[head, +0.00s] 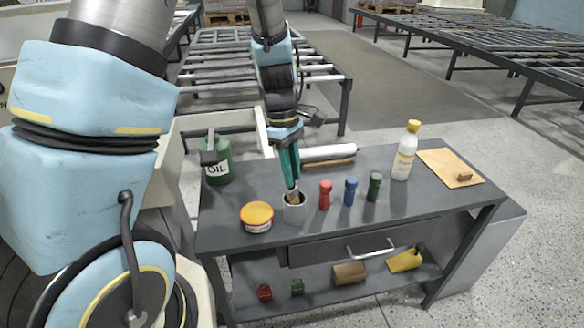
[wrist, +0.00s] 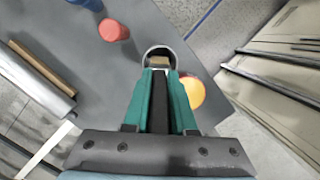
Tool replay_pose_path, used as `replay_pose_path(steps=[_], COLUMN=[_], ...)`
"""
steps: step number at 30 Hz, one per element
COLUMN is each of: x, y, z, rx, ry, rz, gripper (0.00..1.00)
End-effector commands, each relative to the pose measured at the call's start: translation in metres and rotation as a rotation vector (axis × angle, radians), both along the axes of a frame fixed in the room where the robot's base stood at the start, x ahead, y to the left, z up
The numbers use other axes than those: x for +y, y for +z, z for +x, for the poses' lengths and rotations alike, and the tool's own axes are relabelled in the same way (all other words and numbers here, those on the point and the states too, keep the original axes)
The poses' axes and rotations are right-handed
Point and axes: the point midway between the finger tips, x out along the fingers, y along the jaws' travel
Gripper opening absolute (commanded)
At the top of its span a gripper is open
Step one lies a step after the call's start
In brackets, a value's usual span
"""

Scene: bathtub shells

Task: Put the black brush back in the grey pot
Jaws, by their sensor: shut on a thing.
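The grey pot (head: 296,214) stands on the dark workbench between the orange-lidded tin and the red bottle. My gripper (head: 291,185) points down directly above the pot. It is shut on the black brush, whose dark handle (wrist: 160,105) lies between the teal fingers in the wrist view. The brush's tan lower end (wrist: 160,62) shows within the pot's rim (wrist: 147,52). The fingertips are at about rim height. How deep the brush reaches, and whether it touches the pot's bottom, is hidden.
The orange-lidded tin (head: 257,217) is close left of the pot. Red (head: 325,194), blue (head: 350,191) and green (head: 374,186) bottles stand to its right. A green oil can (head: 217,163) and a white roll (head: 328,151) are behind. The bench's front right is clear.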

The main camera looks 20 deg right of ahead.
Motion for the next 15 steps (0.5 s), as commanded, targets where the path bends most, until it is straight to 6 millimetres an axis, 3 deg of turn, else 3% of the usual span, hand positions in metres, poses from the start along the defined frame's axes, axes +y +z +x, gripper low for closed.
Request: replay_pose_path(steps=[11, 12, 15], x=[0.0000, 0.0000, 0.0000], y=[-0.0053, -0.0052, -0.0052], z=[0.0001, 0.0001, 0.0000], rx=[0.000, 0.000, 0.000], ry=[-0.001, -0.001, -0.001], rz=[0.000, 0.000, 0.000], gripper=[0.00, 0.29, 0.40])
